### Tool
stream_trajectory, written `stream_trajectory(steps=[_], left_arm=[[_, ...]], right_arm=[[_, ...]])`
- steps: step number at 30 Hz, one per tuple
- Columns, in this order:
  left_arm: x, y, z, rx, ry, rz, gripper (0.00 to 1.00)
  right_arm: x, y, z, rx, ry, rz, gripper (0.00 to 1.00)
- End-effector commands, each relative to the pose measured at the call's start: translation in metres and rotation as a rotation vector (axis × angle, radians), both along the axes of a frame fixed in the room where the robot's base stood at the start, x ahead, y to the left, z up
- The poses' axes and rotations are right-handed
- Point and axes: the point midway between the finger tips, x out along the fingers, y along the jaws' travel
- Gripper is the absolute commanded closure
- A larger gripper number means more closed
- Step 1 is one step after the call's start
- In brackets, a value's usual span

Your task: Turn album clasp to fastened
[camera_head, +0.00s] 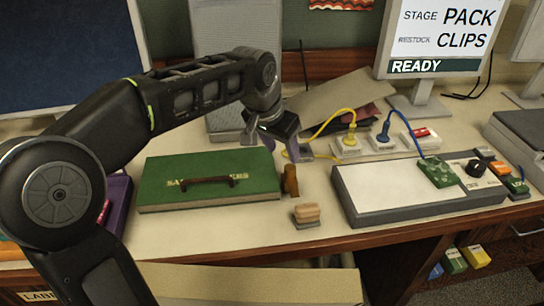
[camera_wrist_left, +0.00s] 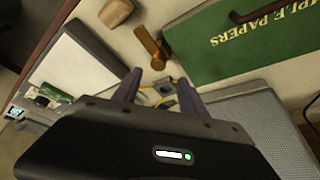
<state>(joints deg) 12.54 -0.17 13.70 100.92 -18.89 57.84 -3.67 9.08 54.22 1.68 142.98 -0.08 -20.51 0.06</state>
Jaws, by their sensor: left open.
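The green album (camera_head: 165,178), with a brown handle and lettering on its cover, lies flat on the table. A brass-brown piece (camera_head: 291,181) stands at its right end and looks to be the clasp. It also shows in the left wrist view (camera_wrist_left: 151,46), beside the album (camera_wrist_left: 215,50), with a stubby, rounded shape. Whether it grips the album edge I cannot tell. My left gripper (camera_head: 275,143) is open and empty, above and behind the clasp. In the left wrist view its fingertips (camera_wrist_left: 160,90) are apart, with the clasp beyond them. My right gripper is not in view.
A tan block (camera_head: 306,213) sits in front of the clasp. A grey-edged white tray (camera_head: 390,190) with a green piece (camera_head: 436,172) is at the right. Yellow and blue cables (camera_head: 345,140) lie behind. A monitor (camera_head: 430,45) stands at the back.

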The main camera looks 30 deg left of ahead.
Motion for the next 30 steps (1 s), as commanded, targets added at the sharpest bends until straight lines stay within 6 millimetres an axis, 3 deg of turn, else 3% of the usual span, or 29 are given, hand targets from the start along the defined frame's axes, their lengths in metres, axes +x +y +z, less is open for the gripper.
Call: stream_trajectory(steps=[11,24,30], left_arm=[[0.002,0.000,-0.007,0.000,0.002,0.000,0.50],[0.025,-0.004,-0.063,-0.001,0.003,0.001,0.50],[0.030,-0.004,-0.072,0.000,0.000,-0.001,0.50]], right_arm=[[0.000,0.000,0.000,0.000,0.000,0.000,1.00],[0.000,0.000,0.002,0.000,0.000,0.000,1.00],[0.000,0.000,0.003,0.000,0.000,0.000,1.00]])
